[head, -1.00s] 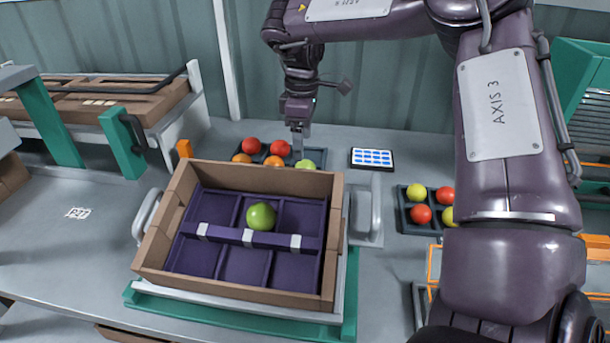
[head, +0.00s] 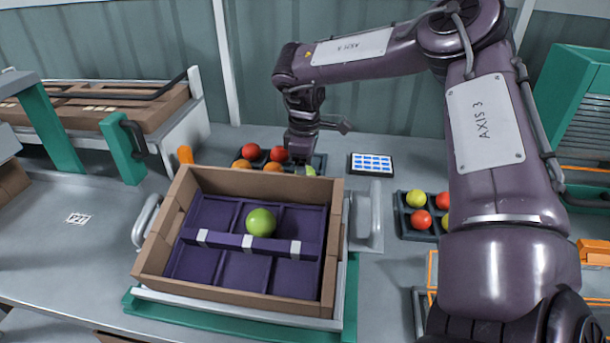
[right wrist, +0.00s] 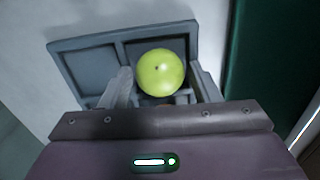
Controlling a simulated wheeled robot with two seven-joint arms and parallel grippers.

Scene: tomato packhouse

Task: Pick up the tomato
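A yellow-green tomato (right wrist: 160,73) sits at one end of the dark back tray (right wrist: 85,68) in the right wrist view. In the head view only part of this tomato (head: 311,171) shows behind the crate. My right gripper (right wrist: 160,82) points down over it, open, with one finger on each side of the tomato and small gaps showing. In the head view the fingertips are mostly hidden behind the crate wall. A second green tomato (head: 261,222) lies in the purple insert of the brown crate (head: 236,300). My left gripper is not in view.
Red tomatoes (head: 251,151) and orange ones share the back tray. Another tray (head: 404,226) with several tomatoes lies at the right, close to my right arm. A tablet (head: 371,164) lies behind a grey crate handle (head: 376,215). The bench left of the crate is mostly clear.

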